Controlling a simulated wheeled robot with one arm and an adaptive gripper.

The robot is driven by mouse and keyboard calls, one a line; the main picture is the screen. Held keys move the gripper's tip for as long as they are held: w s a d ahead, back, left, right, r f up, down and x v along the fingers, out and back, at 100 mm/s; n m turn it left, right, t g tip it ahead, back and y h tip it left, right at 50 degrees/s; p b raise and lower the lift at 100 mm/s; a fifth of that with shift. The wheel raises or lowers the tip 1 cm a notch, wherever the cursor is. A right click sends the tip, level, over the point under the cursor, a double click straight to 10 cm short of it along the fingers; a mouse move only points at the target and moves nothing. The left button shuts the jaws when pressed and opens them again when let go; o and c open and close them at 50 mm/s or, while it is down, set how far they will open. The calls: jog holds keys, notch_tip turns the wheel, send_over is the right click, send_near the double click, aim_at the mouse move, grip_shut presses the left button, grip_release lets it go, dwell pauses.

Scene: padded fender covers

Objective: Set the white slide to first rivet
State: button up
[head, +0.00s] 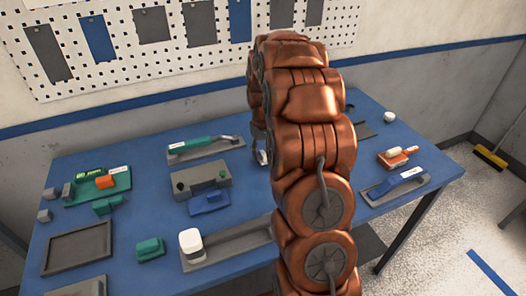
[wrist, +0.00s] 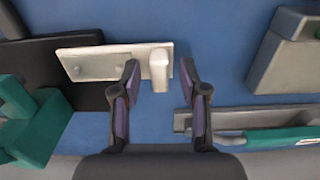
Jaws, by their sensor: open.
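The white slide (wrist: 159,70) is an upright pale block at the right end of a whitish plate (wrist: 97,62) in the wrist view. Two round rivet-like marks show on the plate to the left of the slide. My gripper (wrist: 160,78) is open, with one finger on each side of the slide. A gap shows between the slide and each finger, and I cannot tell the height of the fingertips above it. In the head view my copper-coloured arm hides the gripper and most of this spot; a small pale bit (head: 262,157) shows at the arm's left edge.
A dark mat (wrist: 85,95) lies partly under the plate, with a green block (wrist: 40,130) beside it. A teal-handled tool (wrist: 270,137) in a grey tray and a grey box (wrist: 285,60) lie to the right. A separate white-topped block (head: 190,243) stands at the table's front.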

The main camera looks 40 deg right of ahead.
grip_shut()
dwell(0.6)
